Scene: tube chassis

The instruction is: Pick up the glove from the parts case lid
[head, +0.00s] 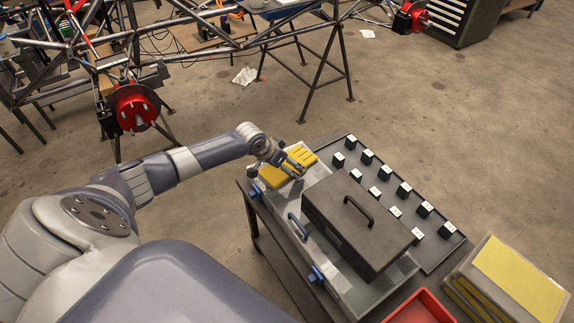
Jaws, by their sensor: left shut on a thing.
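The yellow glove (301,157) is at the far left end of the grey parts case lid (317,242). My left gripper (285,172) reaches in from the left and is shut on the glove. Part of the glove is hidden behind the fingers, and I cannot tell whether it still touches the lid. My right gripper is not in view.
A dark box with a handle (340,228) stands right of the glove. Small black blocks (375,191) are spread on a dark tray behind it. A red bin (420,306) and a yellow-topped container (518,278) are at lower right. A tube frame (215,50) stands behind.

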